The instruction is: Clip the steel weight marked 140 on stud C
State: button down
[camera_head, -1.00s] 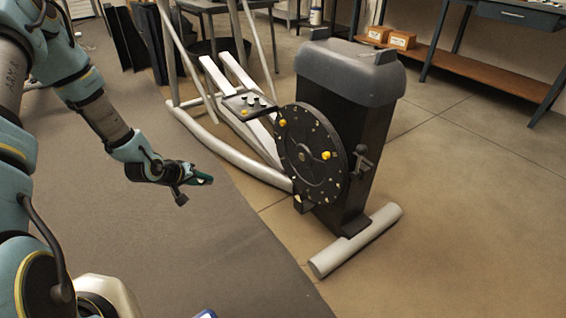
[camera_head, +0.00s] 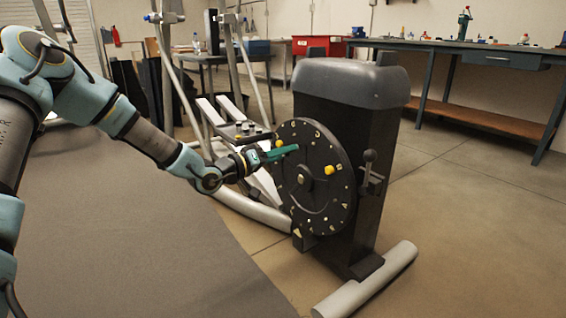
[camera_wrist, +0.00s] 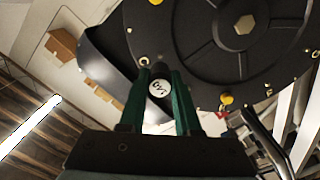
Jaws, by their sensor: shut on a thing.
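My gripper (camera_head: 293,149) has green fingers and reaches the upper face of the black disc (camera_head: 312,205). In the wrist view my gripper (camera_wrist: 160,84) is shut on a dark round weight (camera_wrist: 159,72) with a white label, whose number I cannot read surely. The disc (camera_wrist: 205,45) fills the top of that view, with a hex nut (camera_wrist: 244,24) at its middle. A white letter, apparently C (camera_wrist: 145,58), shows at its rim beside the weight. In the head view the weight is hidden or too small to tell. I cannot tell whether it touches the disc.
Yellow knobs (camera_head: 329,170) sit on the disc. A small dark shelf (camera_head: 240,130) with several pegs or weights stands behind my gripper. A lever (camera_head: 369,172) sticks out at the disc's right. The grey housing (camera_head: 350,85) rises behind. The floor mat is clear.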

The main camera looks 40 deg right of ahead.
jog(key=shift+s+d+b, duration=0.15)
jog(key=shift+d+b, duration=0.75)
jog(key=shift+d, duration=1.85)
jog(key=shift+d, duration=0.55)
dwell(0.5)
jog(key=c, duration=0.5)
grip_release()
jog(key=shift+p, duration=0.3)
jog(key=p, duration=0.3)
send_near(313, 144)
jog(key=a, duration=0.4)
jog(key=shift+a+f, duration=0.1)
jog(key=shift+a, duration=0.1)
